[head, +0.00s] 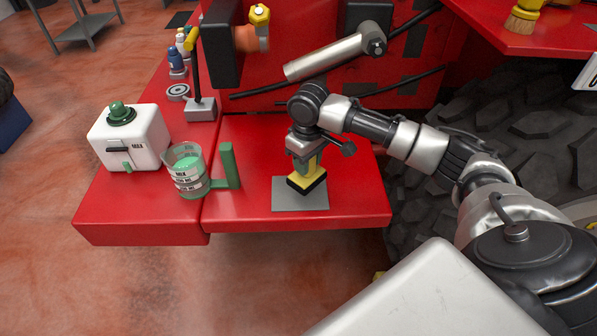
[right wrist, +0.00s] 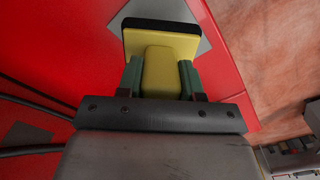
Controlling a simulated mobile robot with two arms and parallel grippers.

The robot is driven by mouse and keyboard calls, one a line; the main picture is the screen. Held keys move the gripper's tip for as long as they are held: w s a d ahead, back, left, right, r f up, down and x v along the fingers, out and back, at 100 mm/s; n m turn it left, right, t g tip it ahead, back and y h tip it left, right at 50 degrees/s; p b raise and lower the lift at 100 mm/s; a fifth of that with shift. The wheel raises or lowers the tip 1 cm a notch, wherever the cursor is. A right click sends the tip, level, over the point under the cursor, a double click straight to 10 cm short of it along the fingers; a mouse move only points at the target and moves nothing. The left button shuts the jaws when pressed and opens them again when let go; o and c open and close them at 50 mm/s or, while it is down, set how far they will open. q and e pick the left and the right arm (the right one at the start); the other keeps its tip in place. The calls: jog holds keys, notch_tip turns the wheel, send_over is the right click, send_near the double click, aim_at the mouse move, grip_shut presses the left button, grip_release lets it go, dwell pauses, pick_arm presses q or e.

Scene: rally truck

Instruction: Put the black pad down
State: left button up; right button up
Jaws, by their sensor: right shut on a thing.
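The black pad (head: 307,187) is the dark underside of a yellow block with a narrower yellow grip. My right gripper (head: 305,166) is shut on the yellow grip and points down. In the right wrist view, its green fingers (right wrist: 160,78) press both sides of the grip, and the black pad (right wrist: 160,25) edges the far side of the yellow block. The pad is tilted over a flat grey square (head: 288,198) on the red surface. I cannot tell whether it touches the square. My left gripper is not seen.
A clear measuring jug (head: 190,182) with a green handle and green liquid stands left of the grey square. A white milk container (head: 150,137) stands further left. Bottles (head: 178,62) and a lamp-like stand (head: 201,108) are behind. The red surface's front edge is close.

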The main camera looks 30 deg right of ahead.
jog(key=shift+w+a+f, duration=0.5)
jog(key=shift+w, duration=0.3)
jog(key=shift+f, duration=0.2)
notch_tip(320, 180, down, 3)
jog(key=shift+f+p, duration=0.2)
jog(key=shift+p, duration=0.25)
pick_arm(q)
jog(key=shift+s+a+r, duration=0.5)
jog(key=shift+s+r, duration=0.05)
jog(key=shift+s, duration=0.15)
pick_arm(e)
jog(key=shift+f, duration=0.35)
jog(key=o, duration=1.1)
jog(key=shift+c, duration=0.2)
jog(key=shift+r, duration=0.2)
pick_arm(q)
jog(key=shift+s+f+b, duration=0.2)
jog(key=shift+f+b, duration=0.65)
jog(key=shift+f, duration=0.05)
pick_arm(e)
notch_tip(320, 180, up, 12)
